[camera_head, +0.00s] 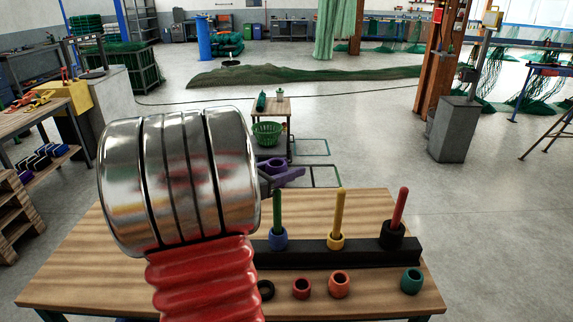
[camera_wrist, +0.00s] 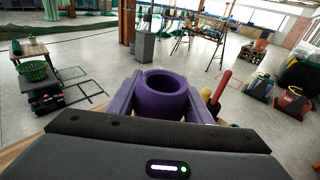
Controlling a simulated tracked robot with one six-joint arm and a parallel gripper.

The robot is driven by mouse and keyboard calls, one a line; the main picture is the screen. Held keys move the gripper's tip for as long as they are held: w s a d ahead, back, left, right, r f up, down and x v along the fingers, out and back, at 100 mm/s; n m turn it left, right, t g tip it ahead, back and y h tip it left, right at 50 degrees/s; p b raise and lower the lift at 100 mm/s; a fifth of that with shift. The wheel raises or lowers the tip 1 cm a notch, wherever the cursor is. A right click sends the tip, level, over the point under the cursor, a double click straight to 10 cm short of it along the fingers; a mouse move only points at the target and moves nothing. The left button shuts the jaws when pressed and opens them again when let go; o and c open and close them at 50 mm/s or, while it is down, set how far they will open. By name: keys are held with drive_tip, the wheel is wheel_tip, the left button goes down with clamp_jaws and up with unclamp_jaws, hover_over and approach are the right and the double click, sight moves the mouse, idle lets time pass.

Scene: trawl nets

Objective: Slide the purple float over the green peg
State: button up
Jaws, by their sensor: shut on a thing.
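My gripper (camera_head: 285,174) is shut on the purple float (camera_wrist: 164,95), a thick ring with its hole facing up between the two fingers in the wrist view. In the head view the float (camera_head: 277,163) is small and partly hidden by my arm. The green peg (camera_head: 277,208) stands upright on a black bar (camera_head: 310,254) on the wooden table, with a blue float (camera_head: 277,239) around its base. The gripper and float appear above the top of the green peg in the head view, apart from it. The green peg is not clearly visible in the wrist view.
A yellow peg (camera_head: 338,212) with a yellow float and a red peg (camera_head: 399,206) with a black float stand on the bar. Loose black (camera_head: 265,290), red (camera_head: 301,289), orange (camera_head: 339,285) and teal (camera_head: 411,281) floats lie in front. My arm covers the table's left part.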

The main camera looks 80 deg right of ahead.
wheel_tip(320, 180, down, 6)
drive_tip(key=shift+f, duration=0.2)
idle(0.9)
drive_tip(key=o, duration=1.1)
drive_tip(key=v, duration=1.3)
drive_tip(key=shift+w+a, duration=0.3)
drive_tip(key=shift+f, duration=0.15)
